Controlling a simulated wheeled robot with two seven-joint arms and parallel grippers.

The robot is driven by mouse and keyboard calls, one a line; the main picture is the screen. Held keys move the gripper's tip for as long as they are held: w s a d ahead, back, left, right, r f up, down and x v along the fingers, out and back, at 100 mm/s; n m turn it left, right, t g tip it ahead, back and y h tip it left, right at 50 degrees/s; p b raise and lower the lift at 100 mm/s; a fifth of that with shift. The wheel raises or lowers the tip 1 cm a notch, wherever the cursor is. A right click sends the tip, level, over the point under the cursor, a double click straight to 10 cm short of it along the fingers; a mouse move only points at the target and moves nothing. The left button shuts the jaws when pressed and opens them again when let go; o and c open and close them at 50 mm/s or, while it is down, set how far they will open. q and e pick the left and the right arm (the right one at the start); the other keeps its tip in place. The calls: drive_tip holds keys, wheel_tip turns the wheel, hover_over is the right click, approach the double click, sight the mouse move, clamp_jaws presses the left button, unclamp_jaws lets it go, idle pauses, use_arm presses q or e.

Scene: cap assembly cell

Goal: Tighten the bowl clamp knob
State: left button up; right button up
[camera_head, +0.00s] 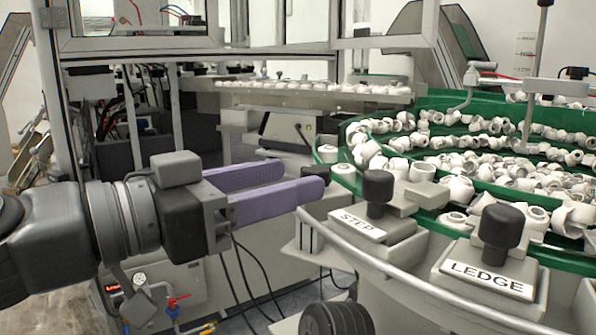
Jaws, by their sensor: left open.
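My left gripper (300,178) reaches in from the left with two purple fingers spread apart and nothing between them. Its tips are just left of the green bowl's (330,153) rim, apart from the knobs. A black knob (377,188) stands upright by the "STEP" plate, and another black knob (501,228) stands by the "LEDGE" plate. A ribbed black round part (335,319) shows below, cut off by the bottom edge. No label marks any of them as the bowl clamp knob, so I cannot tell which it is. My right gripper is out of view.
The bowl holds many white caps (460,189). A curved metal rail (400,284) runs in front of the labelled plates. A track with white caps (310,90) lies behind. Cables hang below my left gripper, and a framed machine stands at the back left.

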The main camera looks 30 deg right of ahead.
use_arm(q)
drive_tip(key=shift+d, duration=1.35)
clamp_jaws()
